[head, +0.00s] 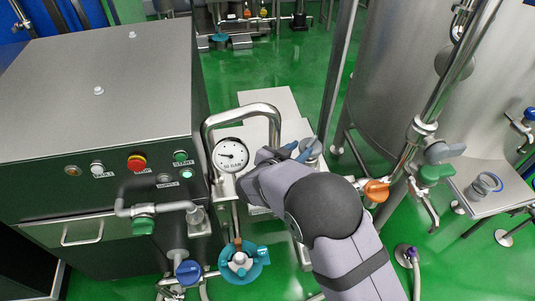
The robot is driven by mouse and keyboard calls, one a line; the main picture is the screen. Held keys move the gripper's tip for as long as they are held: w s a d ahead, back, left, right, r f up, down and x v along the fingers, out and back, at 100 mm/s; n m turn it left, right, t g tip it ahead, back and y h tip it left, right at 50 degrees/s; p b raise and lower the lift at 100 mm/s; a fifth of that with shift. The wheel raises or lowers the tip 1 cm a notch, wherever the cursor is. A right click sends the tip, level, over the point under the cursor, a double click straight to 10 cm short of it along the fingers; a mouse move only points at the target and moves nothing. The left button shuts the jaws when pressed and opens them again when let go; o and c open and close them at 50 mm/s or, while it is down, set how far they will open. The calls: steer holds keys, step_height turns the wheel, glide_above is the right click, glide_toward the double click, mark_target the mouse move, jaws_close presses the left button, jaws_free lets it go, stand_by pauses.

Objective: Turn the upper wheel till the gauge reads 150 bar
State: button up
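A round white pressure gauge (231,155) stands on a steel fitting in front of the bent steel pipe. Its needle points roughly left; the scale figures are too small to read. A teal handwheel (240,262) with a pale hub sits below the gauge, at the bottom of the view. My wrist hides much of this spot. I cannot tell whether the fingers hold anything.
A steel-topped cabinet (105,85) with a red button (137,162) and several other buttons fills the left. A blue knob (188,272) and a green-handled valve (143,226) are below. A large steel tank (400,80) and piping with an orange handle (376,190) stand right.

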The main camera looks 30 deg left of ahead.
mark_target(311, 142)
steer(key=shift+f+b, duration=0.15)
steer(key=shift+b, duration=0.3)
steer(key=shift+w, duration=0.1)
steer(key=shift+p+x, duration=0.8)
steer(key=shift+x, duration=2.8)
jaws_close()
